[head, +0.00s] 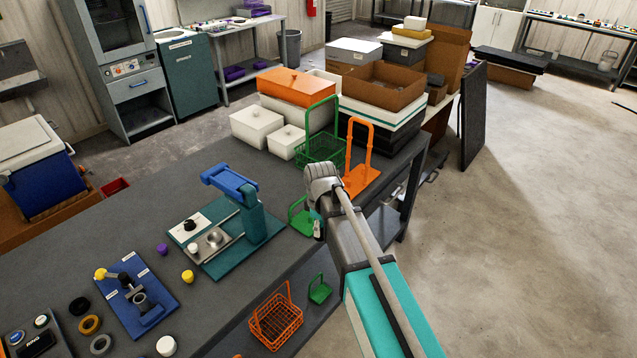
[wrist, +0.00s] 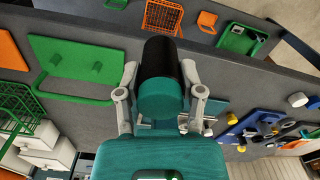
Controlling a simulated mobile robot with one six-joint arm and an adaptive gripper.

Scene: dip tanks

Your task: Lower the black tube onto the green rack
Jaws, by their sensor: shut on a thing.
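The black tube (wrist: 158,58) is held between the two fingers of my gripper (wrist: 158,82) in the wrist view. Its near end is teal, and its far end points toward the bench edge. The green rack (wrist: 80,58) is a flat green plate with two short pegs and a loop handle. It lies on the bench to the left of the tube, and the tube is apart from it in this view. In the head view the rack (head: 303,222) is partly hidden behind my gripper and arm. The tube is mostly hidden there, so its height is hard to tell.
An orange rack (head: 361,180) and a green wire basket (head: 321,150) stand behind the green rack. A teal press (head: 262,222) is to its left. On the lower shelf are an orange basket (head: 277,322) and a small green rack (head: 320,291). White boxes (head: 257,127) stand behind.

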